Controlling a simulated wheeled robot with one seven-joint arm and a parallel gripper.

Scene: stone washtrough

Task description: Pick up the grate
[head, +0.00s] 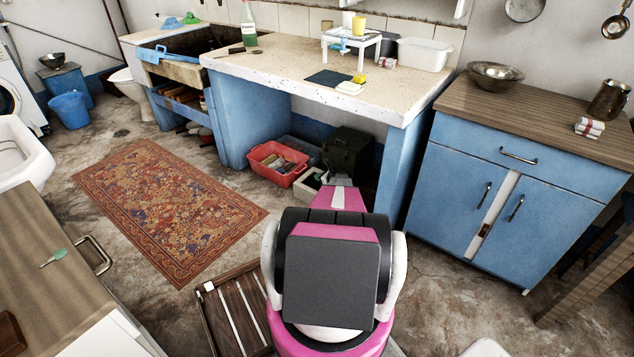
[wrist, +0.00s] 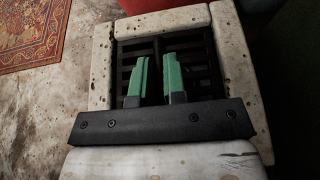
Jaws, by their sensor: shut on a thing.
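The grate (wrist: 200,68) is dark and slatted, and lies inside a pale, stained square frame (wrist: 101,70) in the wrist view. My gripper (wrist: 155,66) has two green fingers that reach down into the frame at the grate's middle. It is shut on the grate, with a dark bar between the fingers. The lower part of the grate is hidden behind my gripper's black mount. In the head view, the pale frame (head: 299,194) shows on the floor under the counter, partly behind my arm. My gripper is hidden there.
A red crate (head: 263,172) with things in it stands just left of the frame. A dark green box (head: 348,151) stands behind it. The stone counter (head: 290,62) overhangs them. A blue cabinet (head: 460,180) is at right. A patterned rug (head: 165,205) covers open floor at left.

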